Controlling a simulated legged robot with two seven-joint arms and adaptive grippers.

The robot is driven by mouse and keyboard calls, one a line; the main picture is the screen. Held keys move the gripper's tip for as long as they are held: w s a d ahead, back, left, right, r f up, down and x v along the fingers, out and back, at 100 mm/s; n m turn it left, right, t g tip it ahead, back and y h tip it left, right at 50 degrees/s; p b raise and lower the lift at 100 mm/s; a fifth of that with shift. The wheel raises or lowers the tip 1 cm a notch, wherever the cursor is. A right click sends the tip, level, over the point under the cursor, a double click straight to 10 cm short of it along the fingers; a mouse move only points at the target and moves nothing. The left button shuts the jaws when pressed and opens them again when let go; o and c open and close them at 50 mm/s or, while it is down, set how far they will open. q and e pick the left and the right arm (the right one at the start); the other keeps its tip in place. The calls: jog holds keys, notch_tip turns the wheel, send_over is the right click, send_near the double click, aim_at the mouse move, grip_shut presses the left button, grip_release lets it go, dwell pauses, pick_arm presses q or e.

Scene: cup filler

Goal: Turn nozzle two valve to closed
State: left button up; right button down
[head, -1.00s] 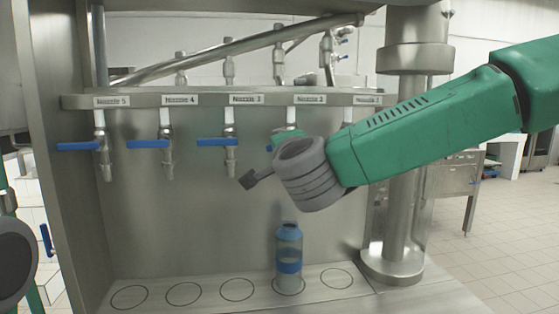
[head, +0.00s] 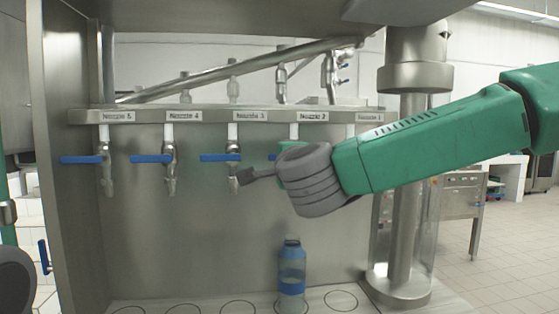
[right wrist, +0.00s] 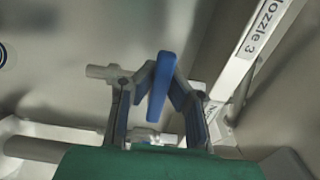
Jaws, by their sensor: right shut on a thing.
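The nozzle two valve sits under the label "Nozzle 2" (head: 314,115). Most of it is hidden behind my right wrist in the head view. A sliver of its blue handle (head: 272,157) shows left of my wrist. In the right wrist view the blue handle (right wrist: 157,100) stands between the fingers of my right gripper (right wrist: 160,80), which is shut on it. A blue-tinted bottle (head: 291,270) stands upright below nozzle two. My left gripper is out of view; only a grey part of my left arm shows at the lower left.
Nozzle 3 (head: 233,170), nozzle 4 (head: 170,175) and nozzle 5 (head: 106,175) have blue handles pointing left. A thick steel column (head: 402,190) stands to the right, under my right arm. A steel side wall (head: 70,200) bounds the left. Marked circles beside the bottle are empty.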

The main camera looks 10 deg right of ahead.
jog(key=c, duration=1.5)
grip_release()
jog(key=shift+s+d+f, duration=0.1)
jog(key=shift+s+f, duration=0.1)
jog(key=shift+f, duration=0.15)
jog(key=shift+c, duration=0.2)
jog(key=shift+s+d+r, duration=0.2)
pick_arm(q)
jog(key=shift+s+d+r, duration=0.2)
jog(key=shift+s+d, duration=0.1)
pick_arm(e)
jog(key=shift+w, duration=0.1)
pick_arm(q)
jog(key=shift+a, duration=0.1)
pick_arm(e)
jog(key=s, duration=1.2)
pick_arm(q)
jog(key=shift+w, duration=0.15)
